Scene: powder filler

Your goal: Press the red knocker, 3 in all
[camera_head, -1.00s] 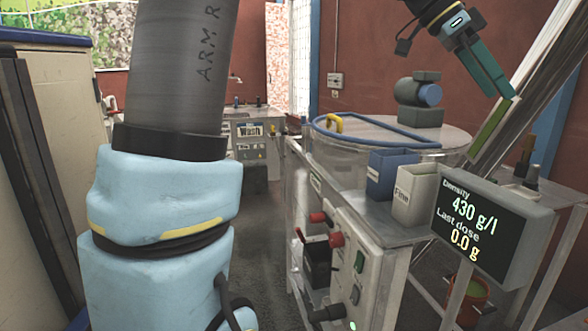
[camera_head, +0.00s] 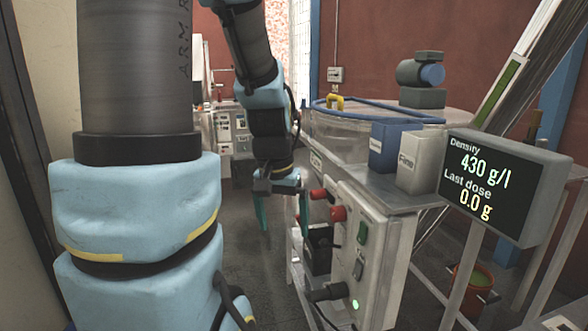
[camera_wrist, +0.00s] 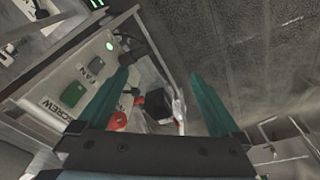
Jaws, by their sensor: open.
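My gripper (camera_head: 284,216) points down just left of the front control panel, its teal fingers open with nothing seen held between them. Two red parts stick out at the panel's upper left: a small red one (camera_head: 318,193) and a red knob (camera_head: 337,213). I cannot tell which is the knocker. Both stand to the right of the right finger in the head view. In the wrist view, the open fingers (camera_wrist: 157,82) show, with a red knob (camera_wrist: 118,121) near the left finger. No contact with it can be made out.
The grey control panel (camera_head: 375,235) carries a green switch (camera_head: 362,232) and a lit green lamp (camera_head: 354,305). A black box (camera_head: 318,248) sits below the red parts. A blue bin (camera_head: 388,140) and a display (camera_head: 497,190) reading 0.0 g stand on the right.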

